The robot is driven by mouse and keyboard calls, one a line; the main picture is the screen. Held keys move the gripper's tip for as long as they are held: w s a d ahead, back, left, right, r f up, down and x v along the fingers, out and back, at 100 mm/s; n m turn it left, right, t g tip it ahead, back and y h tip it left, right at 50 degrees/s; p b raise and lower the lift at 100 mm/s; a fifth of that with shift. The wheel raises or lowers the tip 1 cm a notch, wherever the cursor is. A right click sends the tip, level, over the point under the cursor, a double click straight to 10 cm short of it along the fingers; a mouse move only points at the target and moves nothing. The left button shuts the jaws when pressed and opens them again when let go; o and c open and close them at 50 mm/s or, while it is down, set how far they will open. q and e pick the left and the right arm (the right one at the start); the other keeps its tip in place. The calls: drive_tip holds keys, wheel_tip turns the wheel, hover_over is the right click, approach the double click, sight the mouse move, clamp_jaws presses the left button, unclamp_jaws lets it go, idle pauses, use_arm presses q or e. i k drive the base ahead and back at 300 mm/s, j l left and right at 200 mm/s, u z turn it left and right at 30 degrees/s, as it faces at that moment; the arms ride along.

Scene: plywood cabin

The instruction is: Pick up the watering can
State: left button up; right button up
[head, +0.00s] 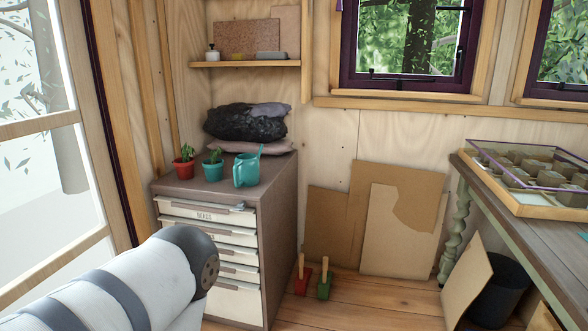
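The teal watering can (246,171) stands upright on top of the brown drawer cabinet (272,186), near its front right part, with its thin spout pointing up. My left arm comes in from the lower left and ends in a dark round joint in front of the cabinet's left side. My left gripper's fingers are not visible, and my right gripper is out of the picture. No gripper touches the can.
A red pot (184,170) and a teal pot (213,171) with plants stand left of the can. Dark bags (245,122) lie behind. A table (540,228) with a glazed tray (530,205) is at right. Cardboard sheets (405,230) lean against the wall. Some floor (385,297) is clear.

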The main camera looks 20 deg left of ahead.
sight(245, 168)
drive_tip(key=i+l+u, duration=0.15)
drive_tip(key=i+u, duration=0.2)
drive_tip(key=i, duration=0.3)
drive_tip(key=i+l+u, duration=0.4)
drive_tip(key=i, duration=0.25)
drive_tip(key=i+l+u, duration=0.35)
drive_tip(key=i, duration=0.2)
